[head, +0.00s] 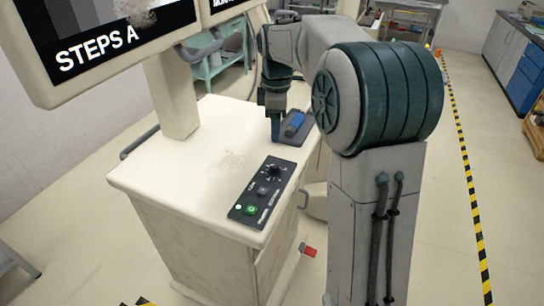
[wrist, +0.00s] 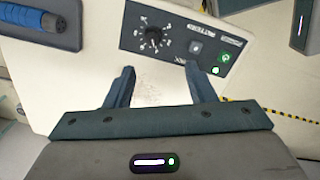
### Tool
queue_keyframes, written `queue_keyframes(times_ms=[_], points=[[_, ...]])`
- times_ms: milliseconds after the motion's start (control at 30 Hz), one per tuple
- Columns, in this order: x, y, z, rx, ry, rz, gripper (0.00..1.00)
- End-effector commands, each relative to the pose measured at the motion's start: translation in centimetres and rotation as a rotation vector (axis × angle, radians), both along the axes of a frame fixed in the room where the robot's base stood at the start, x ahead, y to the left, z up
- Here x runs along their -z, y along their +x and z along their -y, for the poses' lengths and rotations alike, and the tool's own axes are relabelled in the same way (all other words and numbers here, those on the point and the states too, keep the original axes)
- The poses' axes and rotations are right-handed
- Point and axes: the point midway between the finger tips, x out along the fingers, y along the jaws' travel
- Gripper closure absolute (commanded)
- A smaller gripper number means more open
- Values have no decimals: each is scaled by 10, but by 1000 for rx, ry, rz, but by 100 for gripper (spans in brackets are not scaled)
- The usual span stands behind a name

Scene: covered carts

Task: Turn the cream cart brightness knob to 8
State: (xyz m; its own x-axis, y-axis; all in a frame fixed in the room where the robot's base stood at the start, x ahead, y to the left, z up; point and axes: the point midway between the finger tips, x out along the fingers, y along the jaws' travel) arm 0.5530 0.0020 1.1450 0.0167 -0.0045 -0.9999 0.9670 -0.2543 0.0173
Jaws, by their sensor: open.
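The cream cart (head: 150,180) fills the middle of the head view, with a dark control panel (head: 248,206) on its top. The black round knob (head: 274,171) sits at the panel's far end, ringed by white marks. The knob also shows in the wrist view (wrist: 153,37), just beyond my fingertips and between their lines. Its number marks and pointer are too small to read surely. My gripper (head: 275,138) points down over the cart top behind the panel. In the wrist view my gripper (wrist: 159,69) is open and empty, its fingers apart and not around the knob.
A grey button (wrist: 196,47) and a lit green button (wrist: 224,57) sit beside the knob. A blue-handled tool (head: 294,124) lies on a dark pad close to my gripper. A large screen (head: 110,35) stands over the cart's left side. The cart top left of the panel is clear.

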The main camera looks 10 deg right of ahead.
Motion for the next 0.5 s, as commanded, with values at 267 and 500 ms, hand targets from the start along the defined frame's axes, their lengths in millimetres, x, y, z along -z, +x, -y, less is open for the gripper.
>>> queue_keyframes(times_ms=[267,500], points=[[12,19,1,-104,4,-21,50],[53,18,1,-102,3,-24,50]])
